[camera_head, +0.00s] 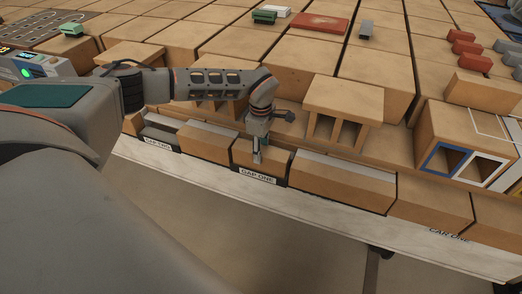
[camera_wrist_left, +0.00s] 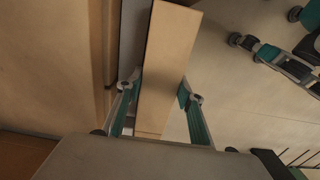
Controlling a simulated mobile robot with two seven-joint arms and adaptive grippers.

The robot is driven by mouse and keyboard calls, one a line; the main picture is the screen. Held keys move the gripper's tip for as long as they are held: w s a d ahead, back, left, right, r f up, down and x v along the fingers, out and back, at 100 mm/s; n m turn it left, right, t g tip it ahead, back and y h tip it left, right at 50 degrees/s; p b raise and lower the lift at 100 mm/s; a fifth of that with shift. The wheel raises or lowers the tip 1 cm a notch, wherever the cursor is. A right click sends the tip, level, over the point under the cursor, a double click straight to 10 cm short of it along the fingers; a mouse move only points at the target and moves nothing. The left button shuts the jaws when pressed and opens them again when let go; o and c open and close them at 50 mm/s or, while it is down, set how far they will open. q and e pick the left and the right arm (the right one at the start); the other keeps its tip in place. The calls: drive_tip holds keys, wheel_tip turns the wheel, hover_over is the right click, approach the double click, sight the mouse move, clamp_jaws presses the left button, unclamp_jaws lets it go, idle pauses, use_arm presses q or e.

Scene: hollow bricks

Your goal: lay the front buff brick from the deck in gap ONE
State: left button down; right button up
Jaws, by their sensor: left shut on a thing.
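A buff brick (camera_head: 272,158) sits at gap ONE, directly behind the label reading GAP ONE (camera_head: 258,177), in the row along the front ledge. My left gripper (camera_head: 257,155) points down over it and is shut on it. In the left wrist view the left gripper's two fingers (camera_wrist_left: 160,95) stand on either side of the long buff brick (camera_wrist_left: 168,50). The head view does not show whether the brick's underside rests on the bed. My right gripper (camera_wrist_left: 263,28) shows at the top right of the left wrist view, with its fingers apart and nothing between them.
Buff bricks stand to the left (camera_head: 208,141) and right (camera_head: 345,184) of gap ONE. A hollow block (camera_head: 345,96) stands behind, and another with blue and white frames (camera_head: 465,135) stands at the right. The label for gap TWO (camera_head: 158,144) is further left. Floor lies in front of the ledge.

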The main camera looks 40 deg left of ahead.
use_arm(q)
drive_tip(key=shift+f, duration=0.1)
drive_tip(key=c, duration=1.3)
unclamp_jaws()
